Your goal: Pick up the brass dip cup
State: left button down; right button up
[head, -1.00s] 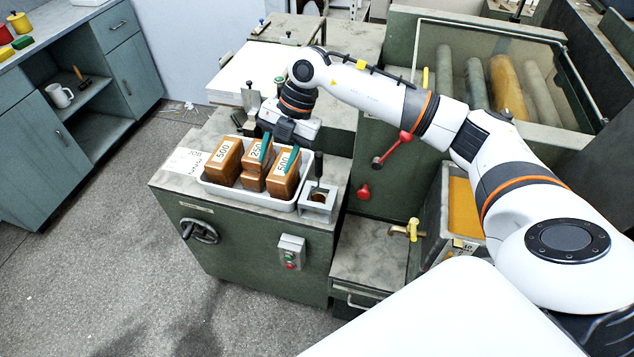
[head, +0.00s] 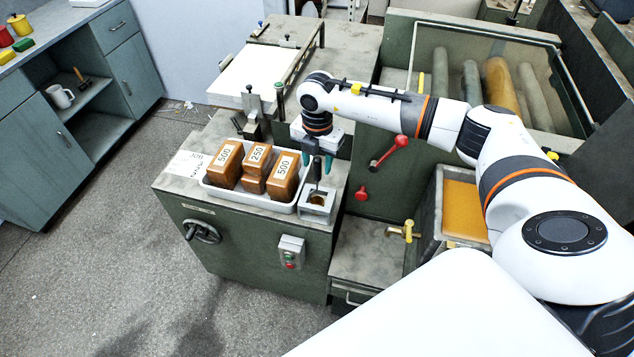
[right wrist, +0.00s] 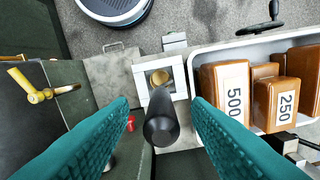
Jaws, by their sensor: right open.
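The brass dip cup (right wrist: 160,77) sits in a square grey holder (head: 317,207) at the right end of the white tray. Its dark upright handle (head: 317,168) rises from the holder and points up at the right wrist camera. My right gripper (head: 317,164) is open with teal fingers. In the right wrist view the fingers (right wrist: 161,108) lie on either side of the handle, with a visible gap on each side. Whether the fingertips are level with the handle top is hard to tell. My left gripper is not in view.
The white tray (head: 250,202) holds brown blocks marked 500 and 250 (head: 257,158), close to the left of the holder. A red-knobbed lever (head: 390,152) and a red knob (head: 361,193) are at the right. A yellow tap (head: 403,231) is lower right.

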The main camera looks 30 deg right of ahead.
jog(key=shift+f, duration=1.35)
grip_shut()
jog(key=shift+r, duration=0.15)
